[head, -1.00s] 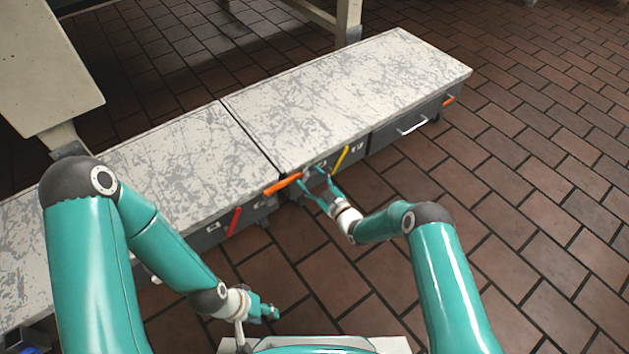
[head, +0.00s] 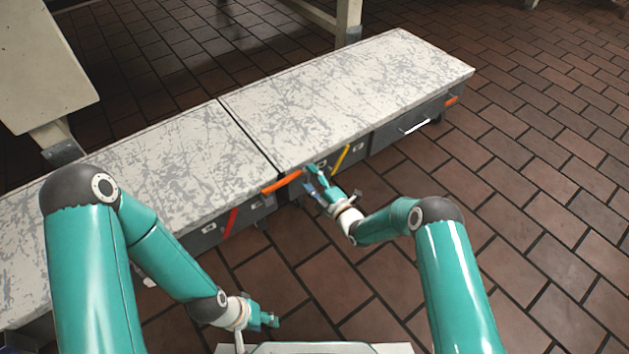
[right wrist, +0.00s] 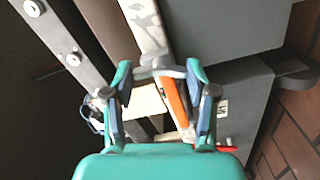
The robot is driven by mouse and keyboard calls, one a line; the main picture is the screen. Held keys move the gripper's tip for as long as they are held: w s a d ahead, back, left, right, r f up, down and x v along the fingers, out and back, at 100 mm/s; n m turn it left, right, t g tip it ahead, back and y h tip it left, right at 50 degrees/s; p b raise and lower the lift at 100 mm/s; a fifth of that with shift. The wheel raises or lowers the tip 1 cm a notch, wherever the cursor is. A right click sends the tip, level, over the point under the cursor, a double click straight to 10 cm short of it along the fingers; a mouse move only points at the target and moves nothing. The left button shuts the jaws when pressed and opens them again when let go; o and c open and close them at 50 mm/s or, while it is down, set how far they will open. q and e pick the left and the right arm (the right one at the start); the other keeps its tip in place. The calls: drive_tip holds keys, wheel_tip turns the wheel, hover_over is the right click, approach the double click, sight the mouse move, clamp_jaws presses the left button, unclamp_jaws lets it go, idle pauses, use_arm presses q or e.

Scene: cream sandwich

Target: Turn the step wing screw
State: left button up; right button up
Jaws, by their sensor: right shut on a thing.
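The step wing screw (right wrist: 160,72) is a small grey piece with two wings, spanning between my right fingertips in the right wrist view. My right gripper (head: 311,177) reaches the front side of the step unit, between an orange handle and a yellow handle. In the right wrist view my right gripper (right wrist: 160,69) has one finger at each end of the screw's wings and is shut on it. In the head view the gripper hides the screw. My left gripper (head: 268,318) hangs low over the floor, away from the steps; its jaw gap is unclear.
The long step unit (head: 350,95) has a scratched pale top with a seam. An orange handle (head: 282,182), a yellow handle (head: 341,158) and a red handle (head: 231,222) sit along its front side. Brick floor (head: 540,230) is open to the right.

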drive_tip(key=shift+a+f+n+b, duration=0.1)
drive_tip(key=shift+n+b, duration=0.3)
drive_tip(key=shift+n, duration=2.7)
drive_tip(key=shift+s+a+f, duration=0.1)
drive_tip(key=o, duration=1.2)
drive_tip(key=shift+c, duration=0.2)
drive_tip(key=shift+d, duration=0.2)
drive_tip(key=v, duration=1.1)
drive_tip(key=shift+s+d, duration=0.2)
drive_tip(key=shift+s, duration=0.15)
